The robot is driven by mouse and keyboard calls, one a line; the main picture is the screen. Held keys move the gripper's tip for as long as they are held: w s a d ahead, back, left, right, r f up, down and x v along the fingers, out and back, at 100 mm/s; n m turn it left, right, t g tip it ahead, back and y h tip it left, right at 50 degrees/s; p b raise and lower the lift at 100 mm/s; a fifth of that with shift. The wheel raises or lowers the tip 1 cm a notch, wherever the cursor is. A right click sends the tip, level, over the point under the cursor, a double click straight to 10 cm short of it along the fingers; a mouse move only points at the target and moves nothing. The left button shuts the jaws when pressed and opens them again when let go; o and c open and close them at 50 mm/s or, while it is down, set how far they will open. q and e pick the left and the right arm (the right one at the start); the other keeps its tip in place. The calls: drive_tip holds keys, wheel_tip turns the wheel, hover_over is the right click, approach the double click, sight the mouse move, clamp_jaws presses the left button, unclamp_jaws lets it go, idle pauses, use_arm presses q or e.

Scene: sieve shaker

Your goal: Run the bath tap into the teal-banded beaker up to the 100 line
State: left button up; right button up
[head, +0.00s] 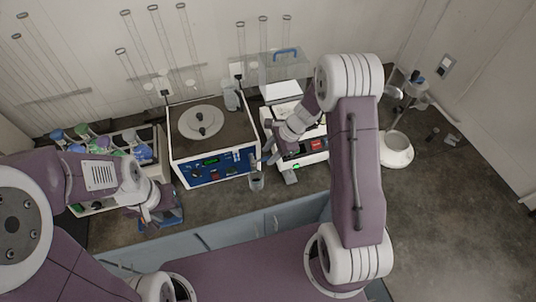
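The bath appears to be the boxy unit with a blue front panel (215,168) and a round knobbed lid (201,122). A small clear beaker (257,182) stands at its front right corner. Its band colour, marks and any water inside are too small to tell. I cannot make out the tap clearly at that corner. My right gripper (267,158) reaches down just above and right of the beaker; its fingers are too small to read. My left gripper (158,214) is low at the left, over a blue object (174,218); its fingers are partly hidden.
A rack of flasks with coloured caps (140,152) stands left of the bath. A white instrument (310,158) with a green light stands right of it, partly behind my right arm. A white round-based stand (397,150) is further right. The counter at far right is mostly clear.

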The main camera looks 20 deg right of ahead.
drive_tip(key=shift+x, duration=0.9)
clamp_jaws()
idle(0.7)
drive_tip(key=shift+s+a+m+t+h+b, duration=0.15)
drive_tip(key=shift+s+m+t+h+b, duration=0.25)
drive_tip(key=shift+m+b, duration=0.45)
drive_tip(key=shift+s+a+m+t+h+b, duration=0.15)
drive_tip(key=shift+s+m+b, duration=0.3)
drive_tip(key=shift+m+b, duration=0.45)
drive_tip(key=shift+s+a+m+t+h+b, duration=0.15)
drive_tip(key=shift+s+m+t+b, duration=0.25)
drive_tip(key=shift+m+b, duration=0.45)
